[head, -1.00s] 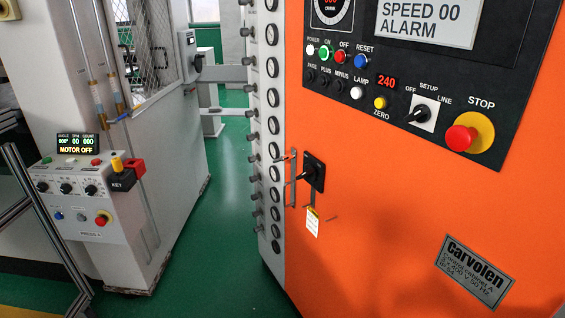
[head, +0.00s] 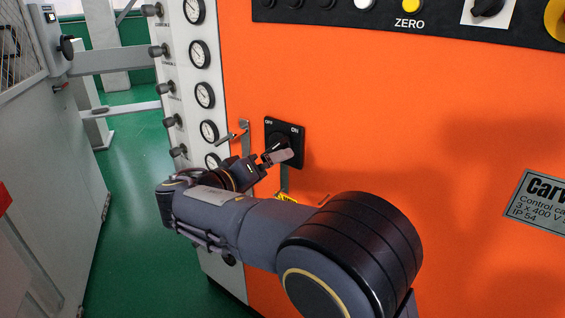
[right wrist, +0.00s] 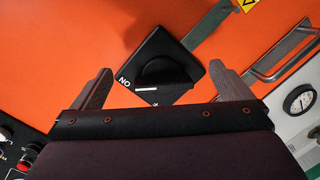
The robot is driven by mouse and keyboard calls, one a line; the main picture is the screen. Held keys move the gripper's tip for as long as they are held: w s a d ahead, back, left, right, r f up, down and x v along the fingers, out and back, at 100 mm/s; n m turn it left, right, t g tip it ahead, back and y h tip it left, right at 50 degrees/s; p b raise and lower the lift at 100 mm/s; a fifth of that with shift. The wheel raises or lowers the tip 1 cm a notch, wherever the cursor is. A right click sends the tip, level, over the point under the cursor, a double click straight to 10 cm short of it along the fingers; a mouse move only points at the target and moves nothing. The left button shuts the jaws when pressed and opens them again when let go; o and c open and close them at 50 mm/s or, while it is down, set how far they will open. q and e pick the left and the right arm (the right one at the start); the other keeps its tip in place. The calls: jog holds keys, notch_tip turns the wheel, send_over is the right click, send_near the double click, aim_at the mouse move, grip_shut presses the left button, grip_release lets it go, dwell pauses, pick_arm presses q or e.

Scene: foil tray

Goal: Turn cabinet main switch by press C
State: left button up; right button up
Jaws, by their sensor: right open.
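The main switch (head: 285,132) is a black square plate with a black knob, marked OFF at left and ON at right, on an orange cabinet front (head: 400,110). My right gripper (head: 274,156) is at the switch's lower part, its fingers open and partly hiding the knob. In the right wrist view the switch (right wrist: 160,66) lies between the two spread fingertips of my right gripper (right wrist: 160,72). The ON mark appears upside down there, with a short white line beside it. I cannot tell whether either finger touches the knob. My left gripper is not in view.
A metal handle (head: 240,128) stands left of the switch. A column of gauges (head: 205,94) runs along the cabinet's left edge. A black control panel (head: 330,10) with a yellow ZERO button is above. A nameplate (head: 545,200) is at right. Green floor (head: 135,180) is open at left.

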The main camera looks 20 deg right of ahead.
aim_at(270, 150)
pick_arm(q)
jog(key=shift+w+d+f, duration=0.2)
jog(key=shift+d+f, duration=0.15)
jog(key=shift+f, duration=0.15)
pick_arm(e)
jog(key=shift+t+h, duration=0.5)
jog(key=shift+t, duration=0.4)
jog(key=w+d, duration=0.1)
jog(key=w+d+r, duration=0.1)
jog(key=w, duration=0.1)
jog(key=w+d, duration=0.1)
jog(key=w, duration=0.1)
jog(key=shift+w+r, duration=0.25)
jog(key=shift+r, duration=0.1)
jog(key=c, duration=1)
